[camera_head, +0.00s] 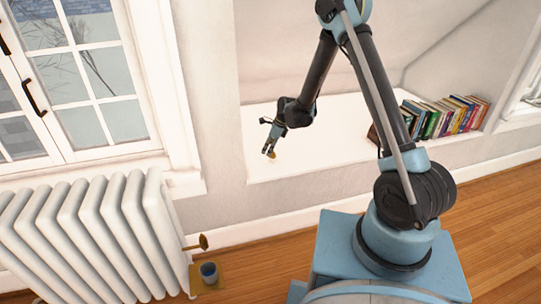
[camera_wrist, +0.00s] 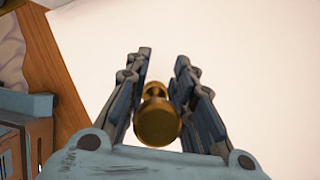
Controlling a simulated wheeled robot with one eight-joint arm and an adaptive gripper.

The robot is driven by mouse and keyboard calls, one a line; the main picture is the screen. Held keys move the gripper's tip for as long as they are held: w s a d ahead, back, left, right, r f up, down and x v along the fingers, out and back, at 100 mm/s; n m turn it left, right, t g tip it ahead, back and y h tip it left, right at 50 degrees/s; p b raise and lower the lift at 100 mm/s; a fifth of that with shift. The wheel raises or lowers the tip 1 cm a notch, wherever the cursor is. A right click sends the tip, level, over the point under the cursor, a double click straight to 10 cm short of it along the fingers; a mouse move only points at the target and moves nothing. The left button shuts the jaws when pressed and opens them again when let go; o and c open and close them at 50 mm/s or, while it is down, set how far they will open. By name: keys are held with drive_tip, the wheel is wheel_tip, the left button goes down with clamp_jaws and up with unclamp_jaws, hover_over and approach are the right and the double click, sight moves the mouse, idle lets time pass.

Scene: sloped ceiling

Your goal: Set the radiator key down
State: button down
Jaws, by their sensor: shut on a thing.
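The radiator key (camera_wrist: 157,120) is a small brass-coloured piece with a rounded, knob-like end towards the wrist camera. My gripper (camera_wrist: 163,62) is shut on it, with a finger on each side. In the head view my gripper (camera_head: 269,148) points down over the white alcove ledge (camera_head: 335,135), and the key (camera_head: 271,155) shows as a small golden spot at its tips. Whether the key touches the ledge or hangs just above it, I cannot tell. The key's far end is partly hidden between the fingers.
A row of books (camera_head: 440,117) stands at the ledge's right end. A white radiator (camera_head: 90,235) with a brass valve (camera_head: 199,242) stands at lower left. Next to it a blue cup (camera_head: 209,272) sits on a small wooden surface (camera_head: 222,270). The ledge around the gripper is clear.

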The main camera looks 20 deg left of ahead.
drive_tip(key=shift+f, duration=1.4)
drive_tip(key=c, duration=1.4)
unclamp_jaws()
drive_tip(key=shift+o, duration=0.2)
drive_tip(key=shift+r, duration=0.1)
drive_tip(key=v, duration=1.1)
drive_tip(key=shift+d+r, duration=0.25)
drive_tip(key=shift+r, duration=0.1)
